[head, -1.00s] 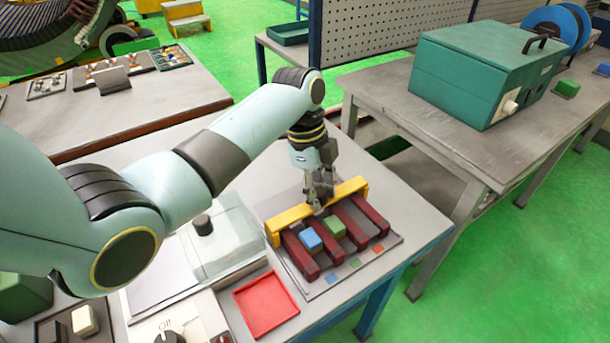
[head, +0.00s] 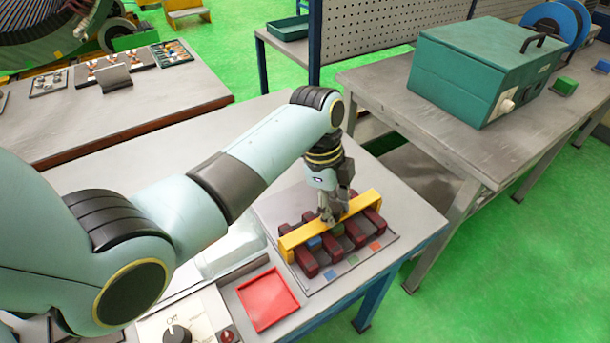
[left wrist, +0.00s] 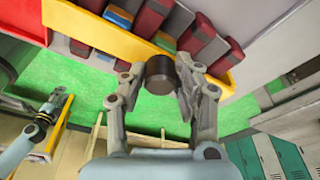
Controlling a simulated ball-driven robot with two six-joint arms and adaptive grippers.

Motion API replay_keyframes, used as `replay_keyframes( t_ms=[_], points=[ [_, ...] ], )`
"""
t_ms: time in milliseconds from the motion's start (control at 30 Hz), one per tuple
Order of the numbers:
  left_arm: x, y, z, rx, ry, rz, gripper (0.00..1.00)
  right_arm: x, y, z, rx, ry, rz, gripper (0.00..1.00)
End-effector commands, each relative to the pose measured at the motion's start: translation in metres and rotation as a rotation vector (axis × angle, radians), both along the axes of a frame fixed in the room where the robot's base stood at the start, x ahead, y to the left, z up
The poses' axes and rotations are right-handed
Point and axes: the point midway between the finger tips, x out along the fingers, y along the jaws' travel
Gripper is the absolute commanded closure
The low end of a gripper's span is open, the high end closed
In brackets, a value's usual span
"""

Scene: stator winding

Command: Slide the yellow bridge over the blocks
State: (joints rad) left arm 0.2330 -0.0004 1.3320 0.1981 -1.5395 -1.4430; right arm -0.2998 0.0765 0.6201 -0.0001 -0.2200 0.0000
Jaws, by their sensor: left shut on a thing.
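The yellow bridge (head: 299,238) stands across the dark red rails (head: 308,264). My left gripper (head: 331,216) is shut on the brown round knob (left wrist: 160,74) of the bridge, and the yellow bar (left wrist: 110,38) shows beyond it in the left wrist view. The blue block (head: 315,242) and the green block (head: 338,230) sit between rails, partly covered by the bridge. Coloured squares, blue (head: 326,275), green (head: 353,260) and red (head: 376,246), mark the plate's front edge. An arm with a small gripper (left wrist: 62,98), apparently my right one, is at lower left; its fingers are unclear.
A red tray (head: 267,299) lies left of the rail plate, near a control box with a dial (head: 178,335). The table (head: 420,219) is bare to the right. A bench with a green box (head: 480,75) stands apart at the back right.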

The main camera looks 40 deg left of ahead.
Motion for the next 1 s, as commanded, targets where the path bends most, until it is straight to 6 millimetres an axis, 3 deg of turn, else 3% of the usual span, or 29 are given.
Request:
replay_keyframes(
  t_ms=[67,100,267,567,833,1000],
  points=[
    [-0.001,-0.004,0.001,-0.001,0.000,0.000,0.87,0.000,0.000,0.003,0.000,0.000,0.000,0.60],
    [-0.001,-0.004,0.001,-0.001,-0.001,0.000,0.67,0.000,-0.001,0.003,-0.001,0.000,0.000,0.60],
    [-0.001,-0.004,0.000,0.000,-0.001,0.000,0.48,0.000,-0.002,0.002,-0.002,0.000,0.001,0.60],
    [-0.001,-0.003,0.004,0.000,0.000,0.000,0.48,0.000,-0.004,0.006,-0.005,0.000,0.001,0.60],
    [-0.001,-0.003,0.026,0.000,-0.001,-0.001,0.48,0.000,-0.004,0.032,-0.005,-0.001,0.002,0.60],
    [-0.001,-0.003,0.037,0.000,-0.002,0.000,0.48,0.000,-0.004,0.028,-0.005,0.000,0.001,0.60]
  ],
)
